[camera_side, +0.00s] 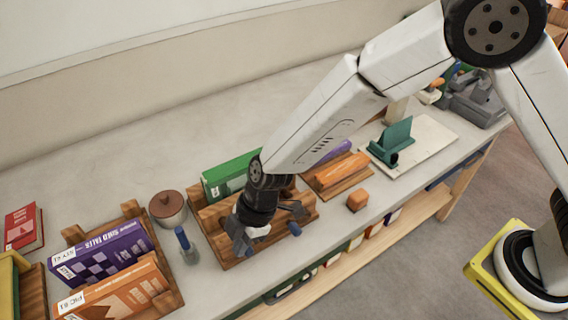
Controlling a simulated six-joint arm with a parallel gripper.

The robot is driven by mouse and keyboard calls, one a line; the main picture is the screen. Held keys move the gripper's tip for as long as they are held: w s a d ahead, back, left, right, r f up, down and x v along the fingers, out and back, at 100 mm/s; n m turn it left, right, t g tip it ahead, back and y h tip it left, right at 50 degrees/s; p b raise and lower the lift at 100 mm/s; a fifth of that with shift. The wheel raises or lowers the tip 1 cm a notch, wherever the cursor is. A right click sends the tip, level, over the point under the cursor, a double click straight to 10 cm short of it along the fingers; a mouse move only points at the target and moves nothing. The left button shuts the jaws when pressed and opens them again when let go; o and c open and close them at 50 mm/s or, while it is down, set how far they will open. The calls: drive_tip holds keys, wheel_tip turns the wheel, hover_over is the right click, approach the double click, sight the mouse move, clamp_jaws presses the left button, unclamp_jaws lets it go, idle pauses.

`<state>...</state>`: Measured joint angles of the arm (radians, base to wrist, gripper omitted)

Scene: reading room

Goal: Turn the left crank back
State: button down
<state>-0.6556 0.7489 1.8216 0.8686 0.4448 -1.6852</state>
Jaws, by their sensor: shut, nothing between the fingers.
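A wooden rack (210,222) stands on the table with a green book (232,173) in it. At its front are two grey metal cranks with blue handles. The left crank (236,232) has its blue handle low at the front edge. The right crank (294,208) has its handle hanging down at the right. My gripper (258,234) points down between the cranks, close to the left one. It is shut with nothing in it. Whether it touches the left crank cannot be told. My wrist hides the middle of the rack.
A lidded round pot (168,208) and an upright blue-handled tool (186,247) stand left of the rack. Farther left, another rack holds a purple book (103,253) and an orange book (120,292). An orange block (357,201) lies to the right. The table behind is clear.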

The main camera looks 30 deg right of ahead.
drive_tip(key=d+f+y, duration=0.2)
drive_tip(key=d+f, duration=0.1)
drive_tip(key=d, duration=0.5)
drive_tip(key=shift+s+f, duration=0.15)
drive_tip(key=shift+f, duration=0.05)
idle(1.0)
idle(0.4)
drive_tip(key=a+r, duration=0.2)
drive_tip(key=r, duration=0.1)
drive_tip(key=a+r, duration=0.1)
drive_tip(key=shift+r, duration=0.4)
drive_tip(key=d+r, duration=0.1)
drive_tip(key=d, duration=0.8)
drive_tip(key=shift+d+r, duration=0.35)
drive_tip(key=shift+d, duration=0.05)
